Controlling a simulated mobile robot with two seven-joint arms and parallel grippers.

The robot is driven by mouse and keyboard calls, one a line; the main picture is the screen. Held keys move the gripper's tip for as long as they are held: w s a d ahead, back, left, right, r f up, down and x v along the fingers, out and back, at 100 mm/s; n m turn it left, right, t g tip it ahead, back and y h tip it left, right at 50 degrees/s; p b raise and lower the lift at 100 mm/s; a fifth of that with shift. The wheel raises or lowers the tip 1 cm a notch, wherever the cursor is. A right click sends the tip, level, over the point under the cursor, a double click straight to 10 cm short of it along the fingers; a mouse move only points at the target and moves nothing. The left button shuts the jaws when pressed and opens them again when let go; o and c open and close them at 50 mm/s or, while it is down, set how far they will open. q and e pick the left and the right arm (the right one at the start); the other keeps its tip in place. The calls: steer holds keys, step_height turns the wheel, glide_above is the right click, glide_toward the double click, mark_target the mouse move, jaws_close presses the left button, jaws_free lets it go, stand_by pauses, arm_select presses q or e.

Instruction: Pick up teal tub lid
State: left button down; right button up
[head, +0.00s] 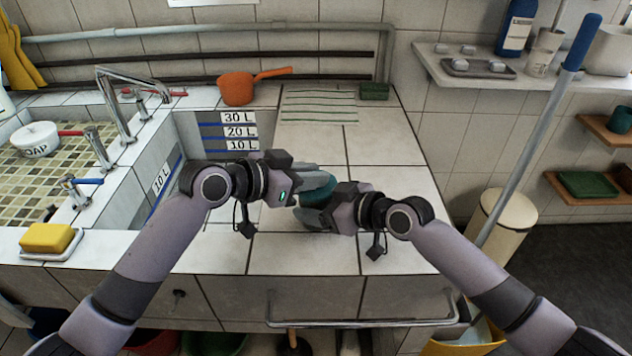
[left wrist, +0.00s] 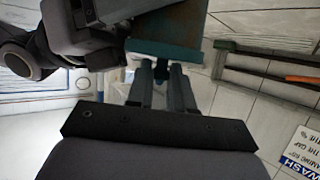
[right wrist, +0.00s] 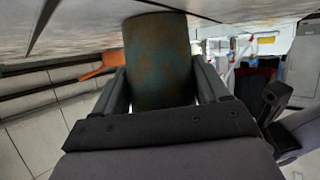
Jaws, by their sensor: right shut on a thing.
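A teal tub (head: 317,191) is between my two grippers above the tiled counter, mostly hidden by their fingers. My right gripper (head: 318,212) is shut on its body, a worn brown-teal side (right wrist: 158,60) that fills the space between the fingers in the right wrist view. In the left wrist view the teal lid (left wrist: 165,52) is a flat band across the end of the tub. My left gripper (left wrist: 162,72) has its fingertips at the lid, a narrow gap between them, with a small dark part in the gap. Whether they touch it is unclear.
The counter (head: 390,190) around the grippers is clear. A deep basin (head: 205,145) with litre marks lies to the left, an orange pan (head: 237,89) behind it. A blue-handled pole (head: 535,130) leans at right.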

arm_select(q)
step_height(320, 180, up, 10)
stand_by(0.6)
arm_select(e)
steer(key=o, duration=1.1)
steer(key=shift+o, duration=0.2)
steer(key=shift+d, duration=0.1)
